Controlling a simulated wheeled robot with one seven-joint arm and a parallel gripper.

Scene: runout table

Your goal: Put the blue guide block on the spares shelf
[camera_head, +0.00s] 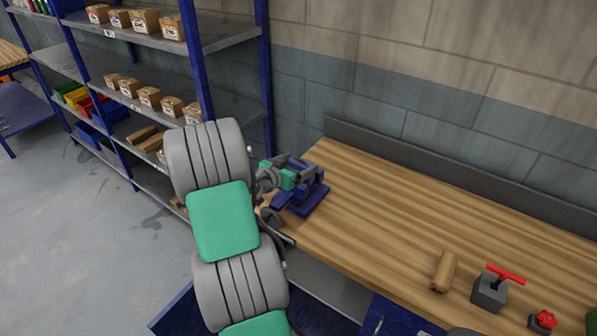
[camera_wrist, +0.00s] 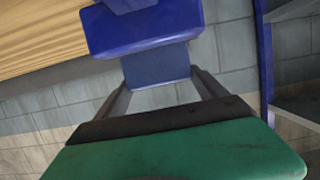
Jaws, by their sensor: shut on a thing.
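The blue guide block (camera_head: 311,201) is at the left end of the wooden table in the head view, with a wide part below a narrower part. My gripper (camera_head: 299,172) is at its upper part. In the wrist view, my gripper (camera_wrist: 160,80) is shut on the narrower part of the blue guide block (camera_wrist: 155,67), one finger on each side. The wider part shows beyond the fingertips. I cannot tell whether the block touches the table. A blue-framed rack with grey shelves (camera_head: 225,36) stands at the left; I see no label that marks the spares shelf.
The wooden table (camera_head: 400,215) holds a wooden piece (camera_head: 444,271), a grey block with a red handle (camera_head: 489,292) and a red knob (camera_head: 544,320) at the right. Small boxes (camera_head: 148,97) line the rack shelves, with colored bins (camera_head: 80,97) farther left. A wall stands behind the table.

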